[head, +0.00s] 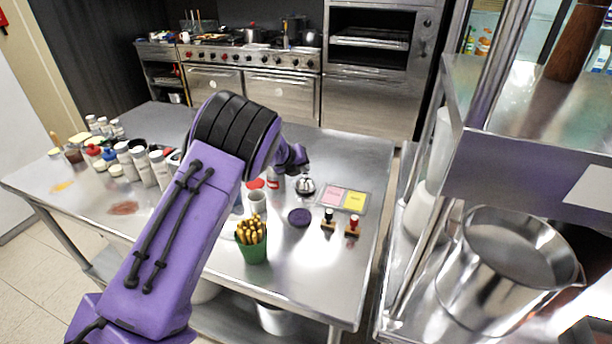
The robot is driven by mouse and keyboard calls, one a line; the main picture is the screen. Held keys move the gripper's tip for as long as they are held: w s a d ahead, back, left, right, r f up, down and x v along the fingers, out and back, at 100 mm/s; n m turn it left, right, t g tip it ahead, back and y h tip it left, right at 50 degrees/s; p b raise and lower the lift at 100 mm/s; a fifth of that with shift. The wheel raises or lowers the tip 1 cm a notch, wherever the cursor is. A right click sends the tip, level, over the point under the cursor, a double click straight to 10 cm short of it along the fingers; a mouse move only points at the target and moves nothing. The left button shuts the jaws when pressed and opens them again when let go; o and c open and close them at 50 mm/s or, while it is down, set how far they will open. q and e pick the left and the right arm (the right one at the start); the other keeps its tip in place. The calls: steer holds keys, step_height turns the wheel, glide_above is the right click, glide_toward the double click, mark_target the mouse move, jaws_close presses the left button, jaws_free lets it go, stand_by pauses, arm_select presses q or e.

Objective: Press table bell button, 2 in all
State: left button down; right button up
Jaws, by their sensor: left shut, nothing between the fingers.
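A small silver table bell (305,188) with a dark base stands on the steel table (375,165), right of the table's middle. My left arm reaches in from the lower left across the table. My left gripper (304,172) is shut and empty, just above and behind the bell in the picture. I cannot tell whether its fingertips touch the bell's button. Only one bell is clearly visible; the arm hides part of the table. My right gripper is not in view.
Near the bell are a tray of pink and yellow pads (345,198), a dark purple disc (299,217), two stamps (327,220), a white cup (257,203) and a green pencil cup (253,252). Several bottles crowd the left. A steel shelf (500,150) stands right.

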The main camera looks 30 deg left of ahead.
arm_select(q)
steer(key=shift+f+b, duration=0.4)
steer(key=shift+f, duration=0.1)
stand_by(0.4)
steer(key=shift+r, duration=0.1)
steer(key=shift+r+p, duration=0.85)
steer(key=shift+p, duration=0.05)
step_height(320, 180, up, 5)
steer(key=p, duration=0.5)
steer(key=shift+r, duration=0.1)
stand_by(0.5)
